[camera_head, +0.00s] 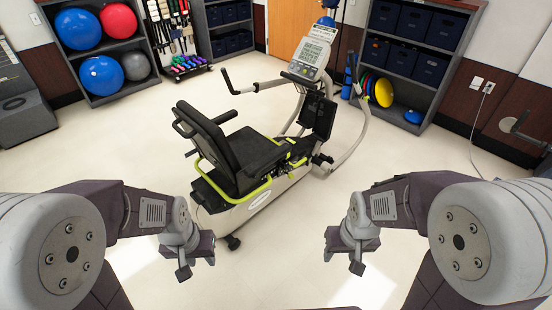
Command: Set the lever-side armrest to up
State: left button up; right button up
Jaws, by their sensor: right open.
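The recumbent stepper (262,160) stands in the middle of the floor, its black seat (257,150) facing the console at the back right. A black armrest (225,117) sticks out roughly level beside the far side of the backrest (212,140). A lime-green bar (250,196) curves along the near side of the seat. I cannot tell which side the lever is on or how a near armrest stands. My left gripper (197,262) is open and empty, in front of the stepper's rear end. My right gripper (343,258) is open and empty, to the right, apart from the machine.
The console (310,55) and a long handle (244,88) rise at the stepper's front. Shelves with exercise balls (101,78) stand at the back left, and shelves with dark bins (410,55) at the back right. The floor between my arms and around the stepper is clear.

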aim_at(267, 160)
jog(key=i+u, duration=0.2)
jog(key=i, duration=0.4)
jog(key=i+l+u, duration=0.1)
jog(key=i+u, duration=0.15)
jog(key=i, duration=0.35)
jog(key=i+l+u, duration=0.2)
jog(key=i, duration=0.4)
